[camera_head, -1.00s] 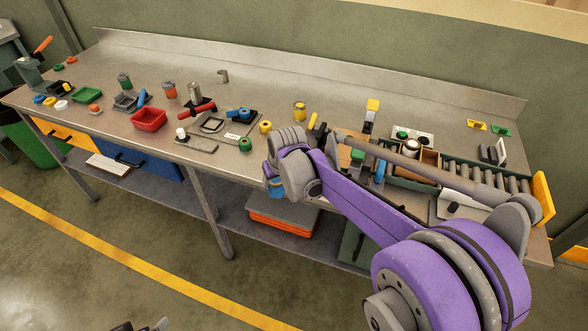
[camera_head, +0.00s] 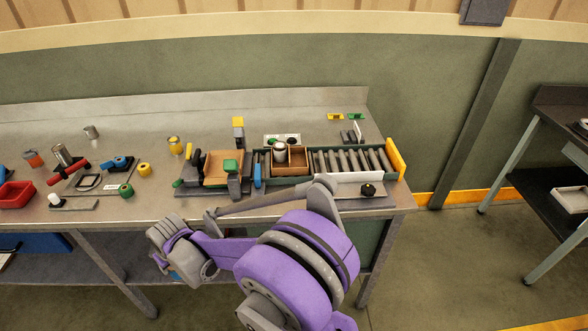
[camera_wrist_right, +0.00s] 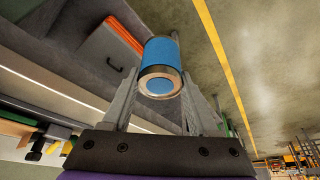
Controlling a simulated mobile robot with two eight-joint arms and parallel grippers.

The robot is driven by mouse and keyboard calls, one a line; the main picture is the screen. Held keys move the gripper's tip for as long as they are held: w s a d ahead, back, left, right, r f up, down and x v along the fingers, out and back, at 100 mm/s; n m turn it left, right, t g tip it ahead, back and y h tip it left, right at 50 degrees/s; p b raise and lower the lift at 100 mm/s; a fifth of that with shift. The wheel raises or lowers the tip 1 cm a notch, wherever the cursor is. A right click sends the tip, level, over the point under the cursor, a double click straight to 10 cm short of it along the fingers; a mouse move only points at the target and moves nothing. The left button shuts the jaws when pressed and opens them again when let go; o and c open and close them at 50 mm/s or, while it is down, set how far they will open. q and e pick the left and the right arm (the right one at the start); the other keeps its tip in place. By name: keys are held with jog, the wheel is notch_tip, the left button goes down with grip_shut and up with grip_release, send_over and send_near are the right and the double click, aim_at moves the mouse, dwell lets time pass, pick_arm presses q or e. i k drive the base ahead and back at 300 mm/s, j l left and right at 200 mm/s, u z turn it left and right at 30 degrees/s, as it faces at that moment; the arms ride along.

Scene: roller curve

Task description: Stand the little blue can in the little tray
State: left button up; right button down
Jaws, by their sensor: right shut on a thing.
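My right gripper (camera_wrist_right: 160,88) is shut on a little blue can (camera_wrist_right: 161,54), with one finger on each side of it. The can's round silver-rimmed end faces the wrist camera. In the head view the can (camera_head: 174,275) is a small blue patch beside my right wrist, in front of the bench and below its top; the fingers are mostly hidden there. An open brown tray (camera_head: 298,158) sits on the roller conveyor, with a pale can-like thing at its left. Another brown tray (camera_head: 215,181) stands further left. I cannot tell which is the little tray. My left gripper is not in view.
The roller conveyor (camera_head: 350,160) ends at a yellow stop plate (camera_head: 396,160). A yellow-topped post (camera_head: 238,128) stands behind the left brown tray. A red bin (camera_head: 15,196) and several small parts crowd the bench's left. Its front edge lies between my right gripper and the trays.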

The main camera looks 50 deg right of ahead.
aim_at(299, 168)
jog(key=k+z, duration=0.1)
jog(key=z, duration=0.4)
jog(key=k+z, duration=0.15)
jog(key=z, duration=0.35)
jog(key=i+j+z, duration=0.1)
jog(key=z, duration=0.3)
jog(key=i+j+z, duration=0.1)
jog(key=j+z, duration=0.15)
jog(key=z, duration=0.15)
jog(key=i+j, duration=0.1)
jog(key=j, duration=0.8)
jog(key=i, duration=0.05)
